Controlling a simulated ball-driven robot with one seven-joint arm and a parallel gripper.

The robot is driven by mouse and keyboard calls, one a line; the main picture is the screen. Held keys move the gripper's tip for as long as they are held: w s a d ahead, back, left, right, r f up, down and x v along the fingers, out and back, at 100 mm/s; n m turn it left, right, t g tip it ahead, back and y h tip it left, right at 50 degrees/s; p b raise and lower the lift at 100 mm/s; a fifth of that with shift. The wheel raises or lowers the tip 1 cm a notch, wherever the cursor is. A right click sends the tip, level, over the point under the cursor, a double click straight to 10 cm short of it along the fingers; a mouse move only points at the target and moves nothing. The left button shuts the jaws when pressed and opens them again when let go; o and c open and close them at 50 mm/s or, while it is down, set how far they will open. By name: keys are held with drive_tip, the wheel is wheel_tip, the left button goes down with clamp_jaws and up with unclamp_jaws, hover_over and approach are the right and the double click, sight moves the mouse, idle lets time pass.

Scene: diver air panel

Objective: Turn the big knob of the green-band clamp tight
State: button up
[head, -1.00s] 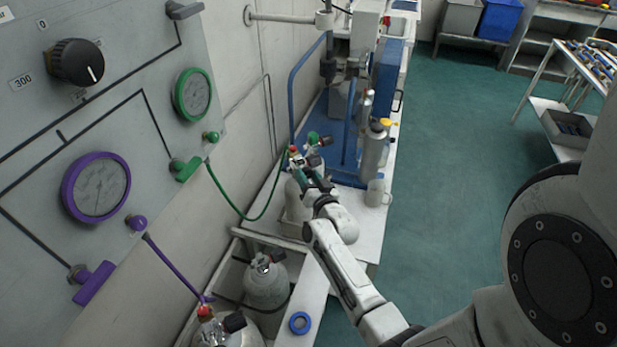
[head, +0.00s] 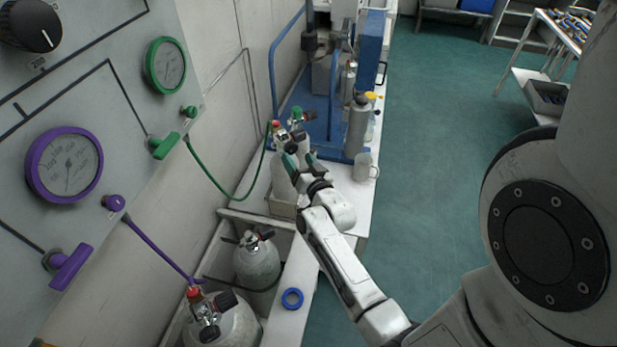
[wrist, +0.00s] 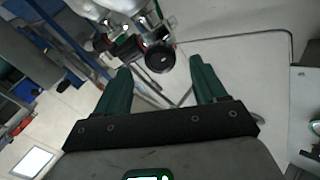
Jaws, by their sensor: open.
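The green-band clamp (head: 296,118) sits at the cylinder end of the green hose (head: 218,183), on the bench by the wall. Red, green and black parts show there; the head view is too small to separate them fully. In the wrist view, the clamp's metal body (wrist: 125,8) is at the top, with a green band (wrist: 150,17) and a round black knob (wrist: 160,57) facing me. My gripper (wrist: 160,69) is open, its two green fingers apart, with the knob showing between the tips and seemingly beyond them. In the head view, my gripper (head: 298,152) is just below the clamp.
A purple hose (head: 160,248) runs to a cylinder (head: 228,322) at the front; another cylinder (head: 257,262) stands behind it. A grey bottle (head: 357,126) and a mug (head: 362,168) stand right of my gripper. A blue tape ring (head: 292,298) lies nearer.

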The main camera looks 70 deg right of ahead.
drive_tip(key=v, duration=0.6)
drive_tip(key=shift+s+a+b, duration=0.25)
drive_tip(key=shift+b, duration=0.2)
